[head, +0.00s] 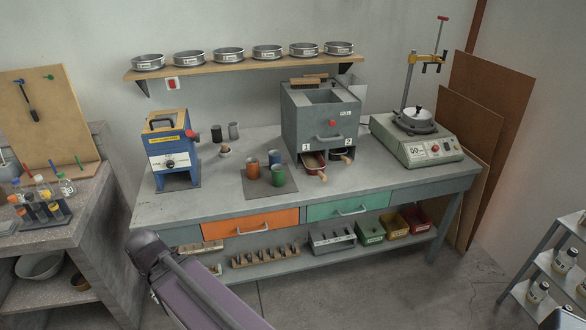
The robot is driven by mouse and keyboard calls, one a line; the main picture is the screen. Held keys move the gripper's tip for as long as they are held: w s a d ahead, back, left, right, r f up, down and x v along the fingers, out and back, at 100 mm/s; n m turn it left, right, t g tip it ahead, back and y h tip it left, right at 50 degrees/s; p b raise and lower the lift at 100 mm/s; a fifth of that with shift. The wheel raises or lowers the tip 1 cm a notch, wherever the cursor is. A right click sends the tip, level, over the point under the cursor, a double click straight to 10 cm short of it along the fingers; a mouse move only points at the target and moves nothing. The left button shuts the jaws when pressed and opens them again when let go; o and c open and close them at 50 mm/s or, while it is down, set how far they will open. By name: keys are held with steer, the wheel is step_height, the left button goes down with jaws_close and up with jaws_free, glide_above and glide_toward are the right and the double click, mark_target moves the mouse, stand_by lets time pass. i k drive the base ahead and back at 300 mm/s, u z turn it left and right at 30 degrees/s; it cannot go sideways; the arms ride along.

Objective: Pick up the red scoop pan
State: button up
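The red scoop pan (314,162) sits in the left opening, below the label 1, at the foot of the grey splitter box (318,120). Its front part and its wooden handle stick out toward the bench's front edge; the rest is hidden inside the box. A dark pan (338,153) with a similar wooden handle sits in the right opening, below the label 2. A part of my arm crosses the lower left of the head view, well in front of the bench. My gripper itself does not show.
The grey bench (225,204) carries a blue machine (172,145) at left, several colored cups on a dark mat (285,187), and a scale-like device (415,145) at right. A shelf (235,63) of sieves hangs above. Bench surface before the splitter box is clear.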

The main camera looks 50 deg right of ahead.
mark_target(314, 164)
steer(key=u, duration=0.5)
steer(key=k, duration=1.2)
steer(key=z, duration=1.85)
steer(key=i, duration=0.4)
steer(key=u, duration=0.2)
